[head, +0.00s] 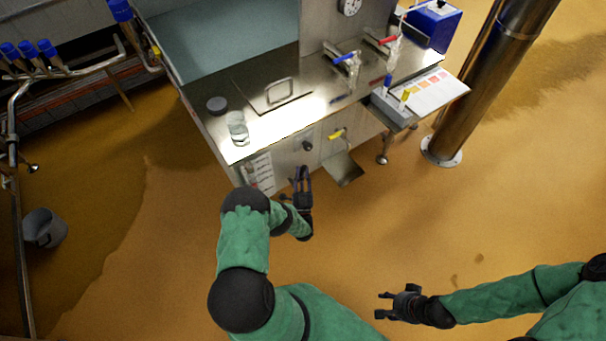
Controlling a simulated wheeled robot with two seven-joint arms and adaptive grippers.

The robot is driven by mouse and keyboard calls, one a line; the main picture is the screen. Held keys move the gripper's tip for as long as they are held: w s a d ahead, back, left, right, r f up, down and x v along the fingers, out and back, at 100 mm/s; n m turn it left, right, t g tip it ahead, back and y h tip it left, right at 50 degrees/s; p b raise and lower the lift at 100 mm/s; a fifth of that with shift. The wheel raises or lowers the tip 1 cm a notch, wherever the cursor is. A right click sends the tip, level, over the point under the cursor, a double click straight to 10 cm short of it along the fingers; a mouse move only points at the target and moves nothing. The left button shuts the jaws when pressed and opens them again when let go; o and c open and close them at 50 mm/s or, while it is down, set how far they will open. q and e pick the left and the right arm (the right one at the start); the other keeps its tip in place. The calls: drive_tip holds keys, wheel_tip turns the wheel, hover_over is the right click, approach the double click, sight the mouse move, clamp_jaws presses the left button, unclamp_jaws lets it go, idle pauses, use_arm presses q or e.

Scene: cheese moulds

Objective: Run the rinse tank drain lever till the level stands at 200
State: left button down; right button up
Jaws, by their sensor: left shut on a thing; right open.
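The steel counter (225,150) with the rinse tank stands at the top centre of the head view. A white panel with several marked lines (262,173) is on its front; I cannot read the level. My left gripper (302,172) is at the counter's front, just below a dark round knob (307,146). It is shut on what appears to be the drain lever, which the fingers mostly hide. A yellow handle (337,134) sits to the right, above a metal chute (344,168), apart from the gripper. My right gripper (385,304) is open and empty over the floor.
On the counter are a clear jar (238,128), a dark round lid (216,104), and blue (347,58) and red (388,41) tap handles. A steel column (480,80) stands right. A grey bucket (44,228) is far left. The floor in front is clear.

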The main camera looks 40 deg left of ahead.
use_arm(q)
drive_tip(key=c, duration=1)
unclamp_jaws()
drive_tip(key=v, duration=0.7)
drive_tip(key=shift+s+f, duration=0.15)
drive_tip(key=shift+s, duration=0.05)
drive_tip(key=shift+d, duration=0.15)
